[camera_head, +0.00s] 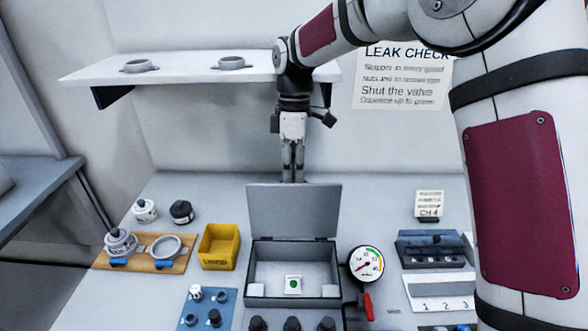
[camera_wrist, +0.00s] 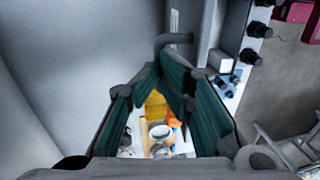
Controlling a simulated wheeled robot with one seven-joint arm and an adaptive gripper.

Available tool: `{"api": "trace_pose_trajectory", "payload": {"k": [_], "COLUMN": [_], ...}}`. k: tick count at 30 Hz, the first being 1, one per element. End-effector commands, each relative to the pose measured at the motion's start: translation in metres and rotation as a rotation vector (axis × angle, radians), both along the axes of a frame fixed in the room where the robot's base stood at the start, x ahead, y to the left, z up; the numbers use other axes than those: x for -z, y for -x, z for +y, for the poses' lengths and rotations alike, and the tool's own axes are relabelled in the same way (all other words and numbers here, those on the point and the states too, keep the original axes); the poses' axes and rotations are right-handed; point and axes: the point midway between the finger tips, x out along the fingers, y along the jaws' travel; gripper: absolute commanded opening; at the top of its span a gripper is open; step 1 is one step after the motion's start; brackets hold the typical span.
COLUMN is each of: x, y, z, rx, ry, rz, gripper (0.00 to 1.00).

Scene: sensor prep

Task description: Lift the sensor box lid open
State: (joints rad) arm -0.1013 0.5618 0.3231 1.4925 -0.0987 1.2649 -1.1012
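The grey sensor box (camera_head: 253,291) sits on the bench, and a small white card with a green dot (camera_head: 293,285) shows inside it. Its lid (camera_head: 294,211) is raised, standing about upright along the back edge of the box. My gripper (camera_head: 293,178) points down just behind the lid's top edge, near its middle. Whether it touches the lid cannot be seen. In the wrist view the teal-padded fingers (camera_wrist: 160,68) lean together and meet at the tips, with nothing visible between them.
A yellow bin (camera_head: 219,247) and a wooden board (camera_head: 183,266) with round parts stand left of the box. A pressure gauge (camera_head: 366,264) stands close on its right. A shelf (camera_head: 185,69) overhangs the back left. Several dark knobs line the front.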

Motion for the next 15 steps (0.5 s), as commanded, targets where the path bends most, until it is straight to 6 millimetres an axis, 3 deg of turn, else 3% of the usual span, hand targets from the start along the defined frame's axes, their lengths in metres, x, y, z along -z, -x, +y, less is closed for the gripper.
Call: {"api": "trace_pose_trajectory", "payload": {"k": [1, 15], "x": [0.0166, 0.0131], "y": [0.0102, 0.0082], "z": [0.0005, 0.0009], "rx": [-0.008, -0.006], "ry": [0.008, 0.006], "rz": [0.044, 0.033], "gripper": [0.28, 0.28]}}
